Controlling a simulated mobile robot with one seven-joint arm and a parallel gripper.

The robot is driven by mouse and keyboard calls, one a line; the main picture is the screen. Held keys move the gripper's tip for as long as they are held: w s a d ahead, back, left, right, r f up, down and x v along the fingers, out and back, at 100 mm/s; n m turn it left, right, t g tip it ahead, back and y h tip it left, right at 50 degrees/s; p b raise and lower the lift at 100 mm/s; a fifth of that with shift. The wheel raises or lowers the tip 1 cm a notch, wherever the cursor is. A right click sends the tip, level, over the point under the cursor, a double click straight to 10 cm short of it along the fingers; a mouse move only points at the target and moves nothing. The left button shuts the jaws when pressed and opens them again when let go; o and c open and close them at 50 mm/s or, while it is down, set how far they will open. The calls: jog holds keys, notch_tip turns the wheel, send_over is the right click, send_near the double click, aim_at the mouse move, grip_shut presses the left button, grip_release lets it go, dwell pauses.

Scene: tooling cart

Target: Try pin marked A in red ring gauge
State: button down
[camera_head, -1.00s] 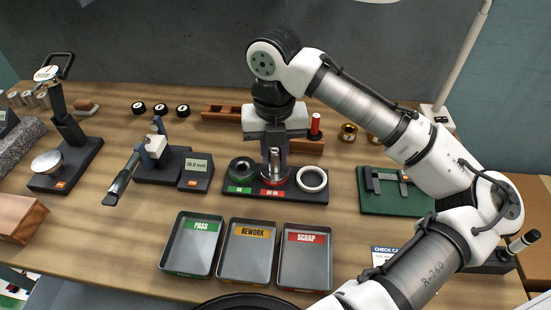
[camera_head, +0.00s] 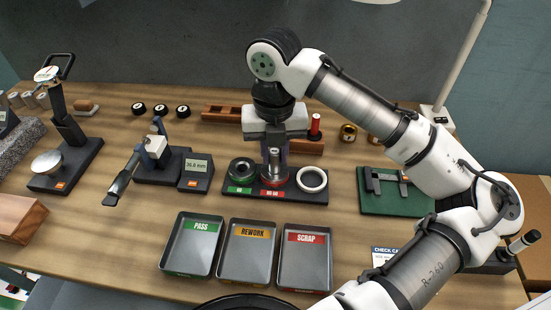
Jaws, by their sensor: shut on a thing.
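The red ring gauge (camera_head: 274,184) sits in the middle of a dark gauge stand, by a red label. A bare metal pin (camera_head: 274,160) stands upright at the red ring, below my gripper (camera_head: 275,148). My gripper points straight down and is shut on the pin. I cannot tell how deep the pin's lower end is in the ring. No letter A is readable on it. The green ring gauge (camera_head: 241,170) is to its left and a white ring (camera_head: 312,179) to its right on the same stand.
Trays marked PASS (camera_head: 191,246), REWORK (camera_head: 248,252) and SCRAP (camera_head: 305,257) stand in front. A wooden rack (camera_head: 222,112) with a red-handled pin (camera_head: 315,124) is behind my gripper.

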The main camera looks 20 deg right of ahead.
aim_at(275, 151)
jog(key=shift+r+p, duration=0.4)
jog(key=shift+p, duration=0.3)
dwell(0.7)
jog(key=shift+s+f+b, duration=0.1)
jog(key=shift+f+b, duration=0.2)
jog(key=shift+f, duration=0.35)
dwell(2.5)
jog(key=shift+r+p, duration=0.3)
jog(key=shift+r, duration=0.35)
jog(key=shift+r+p, duration=1.15)
jog(key=shift+p, duration=0.15)
notch_tip(275, 151, up, 5)
jog(key=p, duration=0.4)
jog(key=shift+f+p, duration=0.1)
jog(key=shift+p, duration=0.25)
jog(key=shift+f, duration=0.1)
